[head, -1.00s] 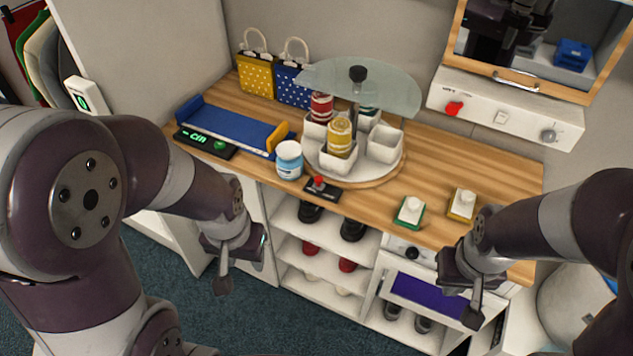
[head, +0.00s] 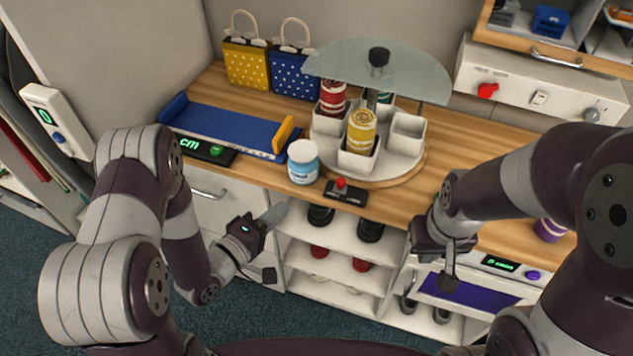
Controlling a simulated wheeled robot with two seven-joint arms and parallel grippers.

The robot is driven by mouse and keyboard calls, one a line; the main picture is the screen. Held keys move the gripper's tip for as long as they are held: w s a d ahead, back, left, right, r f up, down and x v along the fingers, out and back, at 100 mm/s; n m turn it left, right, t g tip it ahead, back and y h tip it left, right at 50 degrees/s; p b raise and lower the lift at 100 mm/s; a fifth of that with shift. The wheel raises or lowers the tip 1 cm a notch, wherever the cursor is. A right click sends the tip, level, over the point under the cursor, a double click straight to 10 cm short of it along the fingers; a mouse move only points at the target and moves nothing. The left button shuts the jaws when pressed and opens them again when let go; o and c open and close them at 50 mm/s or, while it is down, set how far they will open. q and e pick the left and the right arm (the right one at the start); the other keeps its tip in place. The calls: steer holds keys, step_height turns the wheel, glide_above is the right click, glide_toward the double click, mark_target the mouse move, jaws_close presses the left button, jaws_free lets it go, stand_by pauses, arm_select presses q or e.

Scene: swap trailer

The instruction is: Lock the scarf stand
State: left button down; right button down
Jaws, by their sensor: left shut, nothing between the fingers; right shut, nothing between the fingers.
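I cannot identify the scarf stand or its lock with certainty. At the left edge, dark and red hanging cloths (head: 24,150) show in part, cut off by the frame. A white box (head: 58,122) with a green digit display and a blue button is beside them. My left gripper (head: 270,240) is shut and empty, in front of the cabinet below the counter, well to the right of the cloths. My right gripper (head: 448,278) is shut and empty, in front of the counter's right part.
The wooden counter (head: 450,185) carries a turntable (head: 415,165) with cups and jars, a blue tray (head: 215,122), a white-lidded jar (head: 303,162), a red-button box (head: 345,193) and two dotted bags (head: 247,62). An open shoe shelf (head: 325,255) stands below. Carpet (head: 30,255) is clear at left.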

mark_target(340, 187)
arm_select(q)
steer(key=shift+s+d+f+p+x, duration=0.1)
steer(key=shift+s+d+p+x, duration=0.25)
steer(key=shift+x, duration=1.8)
steer(key=shift+s+d+f+p+x, duration=0.1)
steer(key=shift+s+d+p+x, duration=0.25)
steer(key=shift+x, duration=1.8)
steer(key=shift+s+d+p+x, duration=0.15)
steer(key=shift+d+x, duration=0.3)
steer(key=shift+x, duration=1.7)
